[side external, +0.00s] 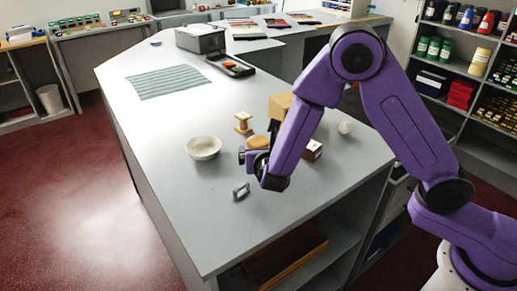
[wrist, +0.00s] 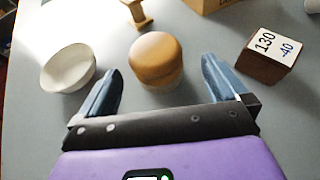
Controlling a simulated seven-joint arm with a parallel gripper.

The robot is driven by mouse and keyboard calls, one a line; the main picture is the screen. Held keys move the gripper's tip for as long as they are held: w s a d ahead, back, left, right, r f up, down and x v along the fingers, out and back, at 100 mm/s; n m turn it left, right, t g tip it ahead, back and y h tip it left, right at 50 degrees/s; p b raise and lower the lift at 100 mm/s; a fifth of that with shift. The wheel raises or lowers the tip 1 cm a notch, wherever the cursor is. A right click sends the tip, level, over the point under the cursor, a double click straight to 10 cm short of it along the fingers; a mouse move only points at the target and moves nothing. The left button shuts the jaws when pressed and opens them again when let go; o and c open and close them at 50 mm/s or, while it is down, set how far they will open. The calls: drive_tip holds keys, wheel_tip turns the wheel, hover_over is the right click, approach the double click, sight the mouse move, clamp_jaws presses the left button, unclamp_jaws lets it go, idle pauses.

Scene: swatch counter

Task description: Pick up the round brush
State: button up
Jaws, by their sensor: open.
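The round brush (wrist: 156,57) has a domed tan wooden top over a paler lower part. It stands on the grey counter, and in the wrist view it lies ahead of my gripper (wrist: 161,68), between the lines of the two fingers. In the side external view its tan top (side external: 258,142) shows just behind my gripper (side external: 247,157), which partly hides it. The fingers are spread wide with nothing held between them. I cannot tell how high the fingertips are above the counter.
A white bowl (side external: 203,148) stands left of the brush, a wooden spool-shaped piece (side external: 243,122) behind it. A numbered block (wrist: 271,55) stands to the right, with a cardboard box (side external: 280,106) beyond. A small grey piece (side external: 240,191) lies nearer the front. The counter's front left is clear.

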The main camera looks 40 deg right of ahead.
drive_tip(key=shift+x, duration=2.75)
drive_tip(key=shift+a, duration=0.15)
drive_tip(key=c, duration=1.1)
